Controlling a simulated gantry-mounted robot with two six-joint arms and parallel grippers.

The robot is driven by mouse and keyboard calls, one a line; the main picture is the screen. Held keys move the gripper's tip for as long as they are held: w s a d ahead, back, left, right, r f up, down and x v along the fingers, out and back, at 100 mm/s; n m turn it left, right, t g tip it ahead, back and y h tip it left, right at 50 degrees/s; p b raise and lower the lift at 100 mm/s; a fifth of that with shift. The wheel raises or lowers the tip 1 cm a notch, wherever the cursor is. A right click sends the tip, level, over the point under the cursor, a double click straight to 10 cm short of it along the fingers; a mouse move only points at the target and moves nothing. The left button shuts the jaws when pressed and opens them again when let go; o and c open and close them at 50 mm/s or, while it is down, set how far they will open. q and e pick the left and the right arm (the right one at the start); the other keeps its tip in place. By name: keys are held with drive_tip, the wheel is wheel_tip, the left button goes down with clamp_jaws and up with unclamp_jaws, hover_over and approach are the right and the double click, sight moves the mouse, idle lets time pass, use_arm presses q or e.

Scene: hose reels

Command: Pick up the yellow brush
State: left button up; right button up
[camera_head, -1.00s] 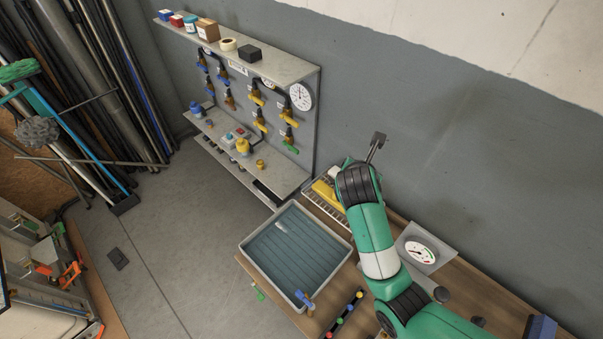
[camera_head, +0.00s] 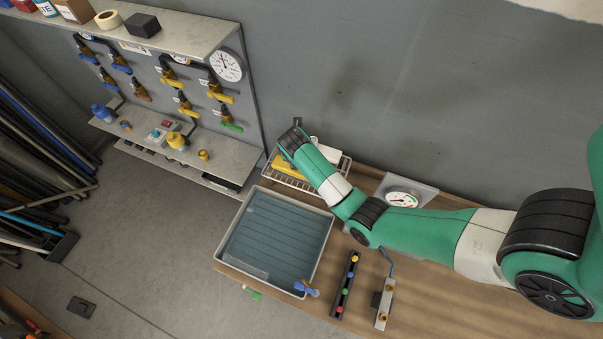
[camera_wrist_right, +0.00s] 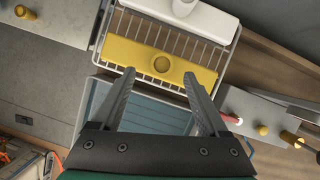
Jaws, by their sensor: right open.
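The yellow brush (camera_head: 287,166) lies in a white wire rack (camera_head: 317,188) at the back of the bench, partly hidden by my right arm in the head view. In the right wrist view the brush (camera_wrist_right: 135,53) is a long yellow block with a round knob, lying across the wires. My right gripper (camera_wrist_right: 158,78) is open and empty, its fingertips just short of the brush's near edge, with the knob roughly between them. In the head view its fingers are hidden behind my wrist. My left gripper is not in view.
A white item (camera_wrist_right: 190,12) lies in the rack beside the brush. A grey tray of water (camera_head: 272,240) stands in front of the rack. A gauge plate (camera_head: 402,197) is to the right. A valve panel shelf (camera_head: 215,150) stands at the left.

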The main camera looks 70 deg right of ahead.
drive_tip(key=x, duration=0.3)
drive_tip(key=b+x, duration=0.1)
drive_tip(key=x, duration=0.1)
drive_tip(key=shift+d+f, duration=0.3)
drive_tip(key=shift+d, duration=0.05)
clamp_jaws()
idle(1.2)
